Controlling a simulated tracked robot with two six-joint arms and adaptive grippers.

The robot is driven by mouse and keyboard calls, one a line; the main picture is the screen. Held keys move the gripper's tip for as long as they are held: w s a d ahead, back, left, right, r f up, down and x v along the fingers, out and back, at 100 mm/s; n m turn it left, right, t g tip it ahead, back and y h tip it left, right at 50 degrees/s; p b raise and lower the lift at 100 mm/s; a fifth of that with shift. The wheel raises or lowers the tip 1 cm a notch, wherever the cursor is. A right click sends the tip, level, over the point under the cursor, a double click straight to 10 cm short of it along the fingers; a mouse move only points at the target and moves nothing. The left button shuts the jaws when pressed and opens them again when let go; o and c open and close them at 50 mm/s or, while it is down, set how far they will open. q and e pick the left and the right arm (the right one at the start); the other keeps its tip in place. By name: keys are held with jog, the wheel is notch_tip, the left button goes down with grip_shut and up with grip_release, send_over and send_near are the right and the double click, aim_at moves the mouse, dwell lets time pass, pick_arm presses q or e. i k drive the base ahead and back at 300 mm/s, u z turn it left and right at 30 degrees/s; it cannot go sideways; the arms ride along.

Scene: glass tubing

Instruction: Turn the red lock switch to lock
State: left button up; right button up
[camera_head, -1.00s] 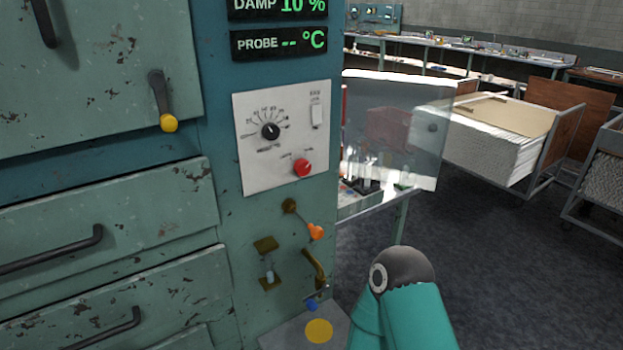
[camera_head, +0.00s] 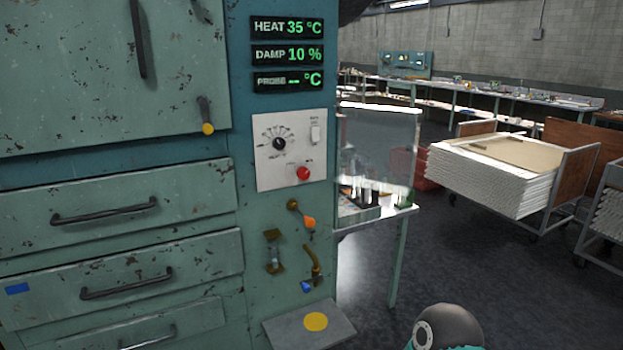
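The red switch (camera_head: 303,174) is a round red knob low on the white control panel (camera_head: 264,176) of the green cabinet. Small lettering sits beside it, too small to read. A black dial (camera_head: 279,143) and a white rocker switch (camera_head: 315,133) are above it on the same panel. Part of my arm shows at the bottom right, apart from the cabinet. Neither gripper is visible.
Below are an orange-knobbed lever (camera_head: 309,222), a blue-tipped valve (camera_head: 306,287) and a grey ledge (camera_head: 285,326) with a yellow disc. A clear pane (camera_head: 375,150) stands right of the cabinet. Open floor lies right.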

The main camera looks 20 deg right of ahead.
aim_at(302, 173)
jog(key=u, duration=0.35)
jog(key=i, duration=0.85)
jog(key=z, duration=0.3)
